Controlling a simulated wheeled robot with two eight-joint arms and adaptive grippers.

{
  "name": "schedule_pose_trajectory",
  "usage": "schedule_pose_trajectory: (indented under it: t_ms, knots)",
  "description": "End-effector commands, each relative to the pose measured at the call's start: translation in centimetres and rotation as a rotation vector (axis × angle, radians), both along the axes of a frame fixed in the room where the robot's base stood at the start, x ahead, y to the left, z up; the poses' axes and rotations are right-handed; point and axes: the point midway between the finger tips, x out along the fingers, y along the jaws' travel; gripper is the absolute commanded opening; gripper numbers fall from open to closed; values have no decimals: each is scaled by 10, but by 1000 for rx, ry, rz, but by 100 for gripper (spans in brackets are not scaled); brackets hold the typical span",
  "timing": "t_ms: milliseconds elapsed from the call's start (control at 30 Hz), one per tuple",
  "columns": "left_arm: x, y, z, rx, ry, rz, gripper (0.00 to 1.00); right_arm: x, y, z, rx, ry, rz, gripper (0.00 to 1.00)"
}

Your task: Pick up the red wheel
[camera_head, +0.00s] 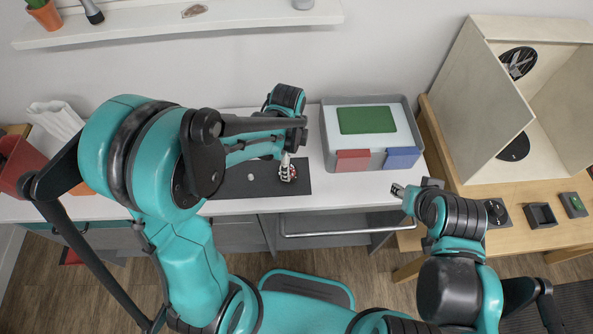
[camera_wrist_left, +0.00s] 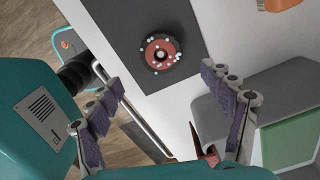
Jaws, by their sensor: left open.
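The red wheel (camera_wrist_left: 160,54) lies flat on a dark mat (camera_wrist_left: 125,25) in the left wrist view. It is round, with a grey centre and pale spots around it. My left gripper (camera_wrist_left: 161,85) is open and empty, its two fingers spread either side of the view with the wheel beyond the gap. In the head view the left gripper (camera_head: 286,166) points down over the mat, and the wheel (camera_head: 291,174) is partly hidden beside it. My right gripper (camera_head: 399,190) is near the counter's front edge, away from the wheel; its finger gap is unclear.
A drawer handle (camera_head: 335,233) runs below. A wooden box (camera_head: 470,75) stands right.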

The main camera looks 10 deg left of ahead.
Motion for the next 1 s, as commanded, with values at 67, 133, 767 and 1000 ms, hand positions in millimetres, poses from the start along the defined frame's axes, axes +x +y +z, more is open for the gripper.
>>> schedule_pose_trajectory:
  t_ms: [67,133,767,1000]
  knots:
    - [0,0,-12,0,0,1,81,0,0,-6,0,0,0,40]
    - [1,1,-20,0,-1,2,81,0,0,-9,0,0,0,40]
    - [4,5,-68,0,-2,3,78,0,0,-26,0,0,0,40]
    - [4,5,-68,0,-2,3,28,0,0,-26,0,0,0,40]
